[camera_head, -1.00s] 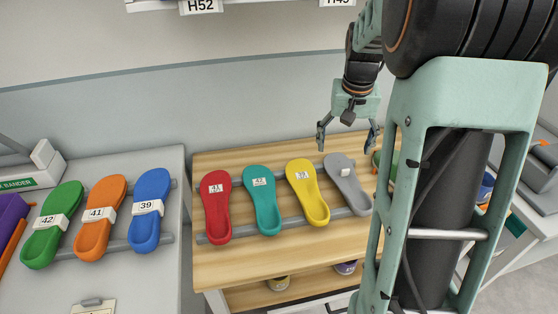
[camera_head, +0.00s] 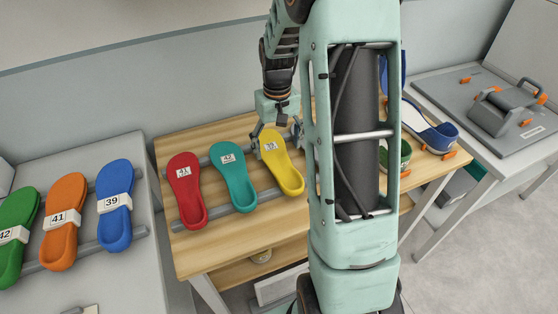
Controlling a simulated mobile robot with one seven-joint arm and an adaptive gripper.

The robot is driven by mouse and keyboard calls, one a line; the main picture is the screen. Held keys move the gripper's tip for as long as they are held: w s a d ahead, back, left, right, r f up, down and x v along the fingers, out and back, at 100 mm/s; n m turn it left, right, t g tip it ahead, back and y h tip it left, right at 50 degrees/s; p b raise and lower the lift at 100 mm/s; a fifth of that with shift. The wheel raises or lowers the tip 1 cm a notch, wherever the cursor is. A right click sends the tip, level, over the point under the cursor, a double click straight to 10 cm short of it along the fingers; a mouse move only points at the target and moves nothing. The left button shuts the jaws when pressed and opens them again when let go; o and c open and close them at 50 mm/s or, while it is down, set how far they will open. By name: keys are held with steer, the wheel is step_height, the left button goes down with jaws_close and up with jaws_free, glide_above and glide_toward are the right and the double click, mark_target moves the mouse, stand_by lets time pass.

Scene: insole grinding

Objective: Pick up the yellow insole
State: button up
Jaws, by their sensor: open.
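The yellow insole (camera_head: 287,178) lies tilted on grey rails on the wooden table, with a white number label near its upper end. It is the rightmost insole that I can see in the row. My gripper (camera_head: 278,145) is open at the upper end of the yellow insole, with one finger by its left edge and the other near its right edge. I cannot tell whether the fingers touch it. My own arm hides the table to the right of it.
A teal insole (camera_head: 236,184) and a red insole (camera_head: 187,201) lie left of the yellow one on the wooden table (camera_head: 200,262). A grey table at left holds blue (camera_head: 115,215), orange (camera_head: 65,232) and green (camera_head: 17,240) insoles. Shoe-shaped items (camera_head: 433,136) and a grey machine (camera_head: 503,112) stand at right.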

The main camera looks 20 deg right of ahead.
mark_target(277, 159)
steer(key=shift+w+f, duration=0.1)
steer(key=shift+f, duration=1.45)
steer(key=shift+c, duration=0.5)
steer(key=c, duration=1.2)
steer(key=shift+o, duration=0.2)
steer(key=shift+r, duration=0.15)
